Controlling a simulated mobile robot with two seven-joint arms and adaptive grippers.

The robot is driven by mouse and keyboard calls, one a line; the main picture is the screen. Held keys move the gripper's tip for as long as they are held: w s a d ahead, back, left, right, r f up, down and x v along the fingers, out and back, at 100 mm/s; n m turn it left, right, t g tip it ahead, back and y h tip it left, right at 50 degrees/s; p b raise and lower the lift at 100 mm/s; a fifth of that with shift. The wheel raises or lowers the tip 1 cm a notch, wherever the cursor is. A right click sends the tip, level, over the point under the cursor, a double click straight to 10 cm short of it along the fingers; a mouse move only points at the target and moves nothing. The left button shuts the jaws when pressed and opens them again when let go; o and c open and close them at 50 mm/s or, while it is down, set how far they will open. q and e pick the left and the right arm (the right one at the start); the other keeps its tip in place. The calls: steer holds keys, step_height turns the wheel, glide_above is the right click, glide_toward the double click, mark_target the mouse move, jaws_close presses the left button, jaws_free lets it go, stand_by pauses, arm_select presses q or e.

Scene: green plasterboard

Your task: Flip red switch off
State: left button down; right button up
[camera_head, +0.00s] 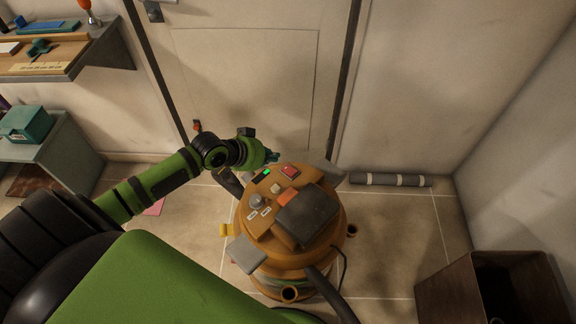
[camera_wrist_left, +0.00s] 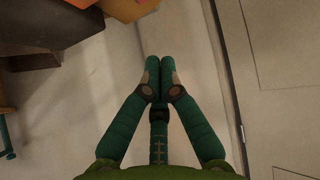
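A red square switch (camera_head: 290,171) sits on the top panel of an orange-brown round machine (camera_head: 249,262). I cannot tell its on or off position. A small green light (camera_head: 267,171) shows to its left. My left gripper (camera_head: 273,157) is at the machine's back edge, just behind and left of the red switch and apart from it. In the left wrist view its two teal fingers (camera_wrist_left: 160,76) are together at the tips with nothing between them. The switch cannot be made out in the wrist view. My right gripper is not in view.
The machine's top also carries a dark grey box (camera_head: 307,216), a grey knob (camera_head: 256,201) and grey side flaps. A door (camera_head: 245,75) stands behind it. A grey roll (camera_head: 390,180) lies by the wall, and a brown open bin (camera_head: 447,291) stands at lower right. Shelves are at left.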

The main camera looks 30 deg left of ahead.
arm_select(q)
glide_above(295, 169)
steer(key=s+a, duration=0.2)
step_height(295, 169, down, 5)
steer(key=shift+d+f+b, duration=0.1)
steer(key=shift+d+b, duration=0.05)
steer(key=shift+b, duration=0.25)
step_height(295, 169, down, 3)
steer(key=shift+d+r, duration=0.15)
steer(key=shift+r, duration=0.05)
steer(key=shift+f, duration=0.75)
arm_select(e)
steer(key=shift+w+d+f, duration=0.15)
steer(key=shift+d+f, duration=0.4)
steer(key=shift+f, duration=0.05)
arm_select(q)
steer(key=shift+d+f, duration=0.1)
steer(key=shift+s+d+f+b, duration=0.15)
steer(key=shift+f+b, duration=0.2)
steer(key=shift+b, duration=0.05)
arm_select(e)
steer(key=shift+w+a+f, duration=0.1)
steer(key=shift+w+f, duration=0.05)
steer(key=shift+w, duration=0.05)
